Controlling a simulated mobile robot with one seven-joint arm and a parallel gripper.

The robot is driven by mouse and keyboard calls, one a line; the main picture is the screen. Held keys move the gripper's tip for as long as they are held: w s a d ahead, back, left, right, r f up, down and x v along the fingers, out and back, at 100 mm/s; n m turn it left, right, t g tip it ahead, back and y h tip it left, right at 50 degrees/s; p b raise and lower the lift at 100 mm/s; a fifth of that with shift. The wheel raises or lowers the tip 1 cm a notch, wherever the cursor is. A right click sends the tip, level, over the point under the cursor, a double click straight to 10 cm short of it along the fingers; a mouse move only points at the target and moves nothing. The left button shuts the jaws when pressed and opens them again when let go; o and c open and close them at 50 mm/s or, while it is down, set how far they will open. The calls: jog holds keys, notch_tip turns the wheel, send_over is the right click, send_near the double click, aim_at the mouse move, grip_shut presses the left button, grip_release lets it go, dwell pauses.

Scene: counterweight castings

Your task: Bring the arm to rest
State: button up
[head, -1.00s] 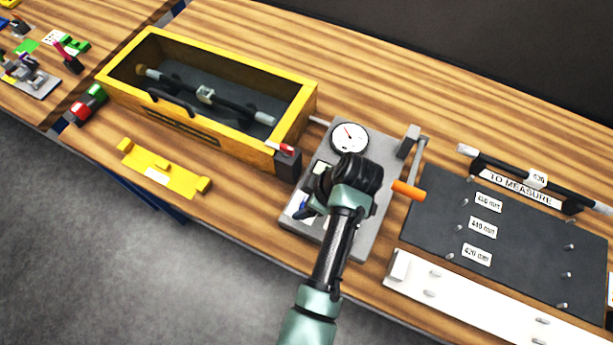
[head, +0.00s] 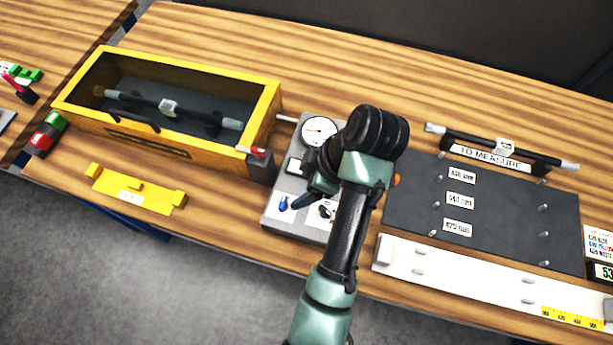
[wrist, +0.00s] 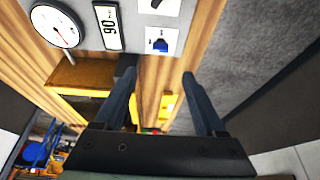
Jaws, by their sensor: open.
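My gripper (wrist: 158,85) shows in the wrist view with its two dark fingers spread apart and nothing between them. In the head view my gripper (head: 318,178) is partly hidden by my own wrist and hangs over the grey gauge panel (head: 272,212). The panel carries a round dial (head: 318,130), which also shows in the wrist view (wrist: 55,27), beside a small display reading 90. I cannot tell the exact height of the fingers above the panel.
A yellow box (head: 190,70) with a dark bar (head: 168,108) inside stands left. A yellow bracket (head: 135,190) lies before it. At right are a dark board (head: 490,225), another bar (head: 500,147) on supports behind it, and a white rail (head: 470,275). Bare wood lies behind the panel.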

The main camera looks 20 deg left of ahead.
jog(key=shift+d+r, duration=0.1)
jog(key=shift+r, duration=0.25)
dwell(0.4)
